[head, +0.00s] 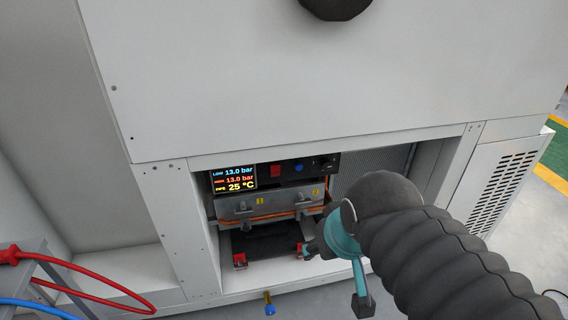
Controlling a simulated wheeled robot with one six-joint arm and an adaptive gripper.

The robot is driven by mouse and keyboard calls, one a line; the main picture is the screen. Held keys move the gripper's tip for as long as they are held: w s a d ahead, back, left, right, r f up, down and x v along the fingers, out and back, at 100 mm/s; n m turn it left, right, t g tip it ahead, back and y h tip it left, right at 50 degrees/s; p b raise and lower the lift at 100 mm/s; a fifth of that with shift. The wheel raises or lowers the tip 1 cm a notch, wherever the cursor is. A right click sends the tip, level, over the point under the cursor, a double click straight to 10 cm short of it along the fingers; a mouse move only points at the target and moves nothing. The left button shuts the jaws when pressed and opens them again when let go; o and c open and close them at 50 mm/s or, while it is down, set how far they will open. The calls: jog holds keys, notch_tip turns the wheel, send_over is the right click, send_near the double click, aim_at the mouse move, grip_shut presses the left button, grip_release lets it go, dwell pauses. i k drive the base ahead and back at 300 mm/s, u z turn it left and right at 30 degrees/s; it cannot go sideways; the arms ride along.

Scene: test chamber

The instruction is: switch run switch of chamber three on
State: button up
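A control panel sits in the recess of the white cabinet, with a lit display (233,179) reading 13.0 bar twice and 25 °C. To the right of the display are a red rocker switch (275,171), a blue round button (298,168) and a black knob (326,163). I cannot read which of them is the run switch, or any chamber number. My gripper (338,258), with teal parts, is below and right of the panel, apart from these controls. My dark sleeved arm hides much of it, and whether it is open does not show.
Below the panel is a grey metal unit (268,201) with yellow labels. Red-ended fittings (240,261) are on the recess floor beneath it. A brass and blue fitting (268,303) sticks out at the front. Red and blue hoses (95,289) lie at the lower left. A vented panel (502,190) is at right.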

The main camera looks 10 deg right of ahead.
aim_at(275, 168)
jog(key=u, duration=1.25)
jog(key=k, duration=1.05)
jog(key=z, duration=1.2)
jog(key=i, duration=0.5)
